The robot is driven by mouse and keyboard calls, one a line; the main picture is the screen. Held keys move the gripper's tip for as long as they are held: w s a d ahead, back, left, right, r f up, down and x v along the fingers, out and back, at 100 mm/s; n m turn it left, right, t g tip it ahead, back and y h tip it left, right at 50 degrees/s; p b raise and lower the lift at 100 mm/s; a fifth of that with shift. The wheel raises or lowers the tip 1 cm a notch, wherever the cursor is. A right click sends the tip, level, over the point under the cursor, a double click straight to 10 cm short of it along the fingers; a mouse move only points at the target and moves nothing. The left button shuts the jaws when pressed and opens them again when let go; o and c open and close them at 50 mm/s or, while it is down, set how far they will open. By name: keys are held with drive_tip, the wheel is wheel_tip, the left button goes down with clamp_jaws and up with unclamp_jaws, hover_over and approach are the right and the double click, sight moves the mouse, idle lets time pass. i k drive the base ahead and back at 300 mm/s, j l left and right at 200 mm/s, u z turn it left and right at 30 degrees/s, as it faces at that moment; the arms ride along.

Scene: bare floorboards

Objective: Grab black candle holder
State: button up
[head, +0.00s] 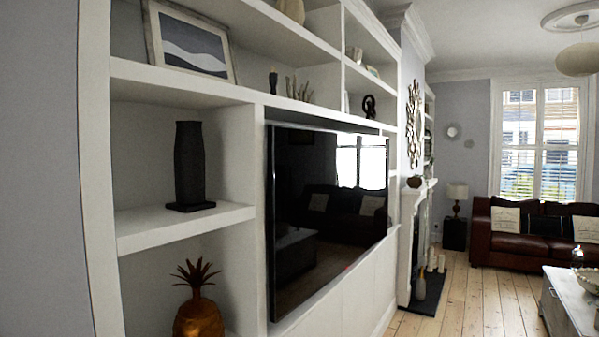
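A small black object (273,82), shaped like a candle holder, stands upright on the upper white shelf, just above the television's left end. A taller black column-shaped piece (190,165) on a flat square base stands upright on the middle shelf at the left. I cannot tell for sure which of the two is the black candle holder. Nothing visible touches either one. My gripper is not in view.
White built-in shelves (180,84) surround a black television (325,215). A framed picture (190,44) leans on the upper shelf; a copper pineapple (198,310) sits below. A fireplace, red sofa (510,245) and low table (572,300) stand farther off. Floorboards (470,300) between are clear.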

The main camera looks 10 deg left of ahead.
sight(272, 77)
drive_tip(key=i+l, duration=0.1)
drive_tip(key=i, duration=2.1)
drive_tip(key=j+u, duration=0.05)
drive_tip(key=j, duration=0.05)
